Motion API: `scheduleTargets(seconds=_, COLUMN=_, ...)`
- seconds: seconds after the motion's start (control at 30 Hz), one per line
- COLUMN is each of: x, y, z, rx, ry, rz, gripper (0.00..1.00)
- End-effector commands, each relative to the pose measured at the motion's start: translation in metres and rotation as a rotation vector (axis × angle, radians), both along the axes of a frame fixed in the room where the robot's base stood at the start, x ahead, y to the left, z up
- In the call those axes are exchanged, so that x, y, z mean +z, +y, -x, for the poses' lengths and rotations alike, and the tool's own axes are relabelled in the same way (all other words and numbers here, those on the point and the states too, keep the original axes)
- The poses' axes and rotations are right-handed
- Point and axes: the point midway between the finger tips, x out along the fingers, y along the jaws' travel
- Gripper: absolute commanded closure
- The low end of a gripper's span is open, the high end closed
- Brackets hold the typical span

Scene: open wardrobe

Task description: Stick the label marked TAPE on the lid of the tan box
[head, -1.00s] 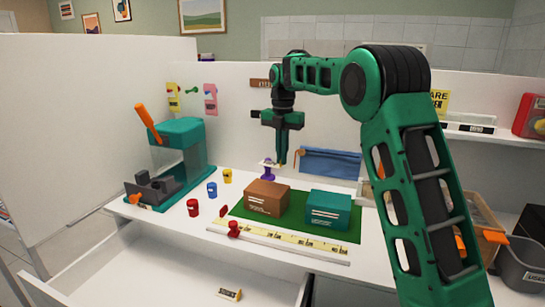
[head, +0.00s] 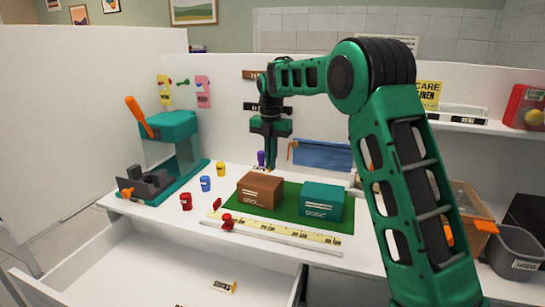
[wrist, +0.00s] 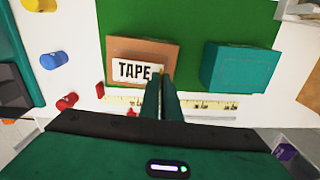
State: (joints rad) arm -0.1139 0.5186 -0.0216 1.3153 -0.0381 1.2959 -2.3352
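The tan box (head: 260,190) stands on a green mat (head: 232,208), left of a teal box (head: 321,203). Its lid (wrist: 145,47) faces up in the wrist view. My gripper (wrist: 163,76) is shut on the edge of a white label marked TAPE (wrist: 134,71). The label extends left from the fingertips and covers part of the tan box in the wrist view. In the head view, my gripper (head: 271,168) is just above the back of the tan box, and the label looks small beside it. Whether the label touches the lid is unclear.
A yellow measuring strip (head: 285,232) runs along the front of the mat. Red, blue and yellow small cups (head: 205,184) and a teal machine (head: 172,142) stand left. An open drawer (head: 180,265) below holds a label (head: 224,287). A purple item (head: 261,157) stands behind the tan box.

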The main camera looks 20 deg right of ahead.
Motion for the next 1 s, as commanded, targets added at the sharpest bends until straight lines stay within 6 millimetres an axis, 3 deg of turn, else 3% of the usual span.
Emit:
scheduleTargets(seconds=0.4, x=-0.032, y=0.000, z=0.000, rx=0.000, ry=0.001, rz=0.001, gripper=1.00)
scheduleTargets(seconds=1.0, x=-0.037, y=0.000, z=0.000, rx=0.000, ry=0.000, rz=0.000, gripper=1.00)
